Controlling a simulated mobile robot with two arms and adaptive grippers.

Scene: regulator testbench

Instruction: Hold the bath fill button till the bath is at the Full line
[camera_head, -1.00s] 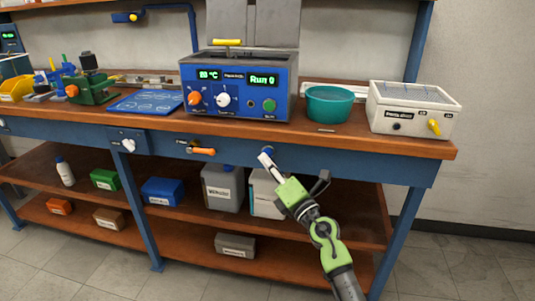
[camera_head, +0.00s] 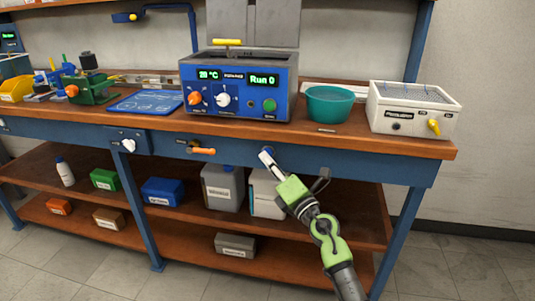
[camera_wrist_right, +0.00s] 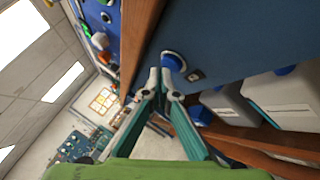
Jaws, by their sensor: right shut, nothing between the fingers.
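The bath (camera_head: 237,85) is a blue unit on the bench, with green displays reading about 20 °C and Run 0. The water level and Full line cannot be made out. A round blue button (camera_wrist_right: 174,62) in a pale ring sits on the blue front rail in the wrist view; it shows small in the head view (camera_head: 268,150). My right gripper (camera_head: 265,156) is shut and empty, its fingertips right by this button. In the wrist view the fingertips (camera_wrist_right: 160,77) overlap the button's lower edge; I cannot tell whether they touch it. My left gripper is out of view.
A teal tub (camera_head: 330,104) and a white box with a yellow tap (camera_head: 433,127) stand right of the bath. An orange handle (camera_head: 203,151) sticks out of the rail to the left. Jugs and bins, including a grey jug (camera_head: 222,187), stand on the shelf below.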

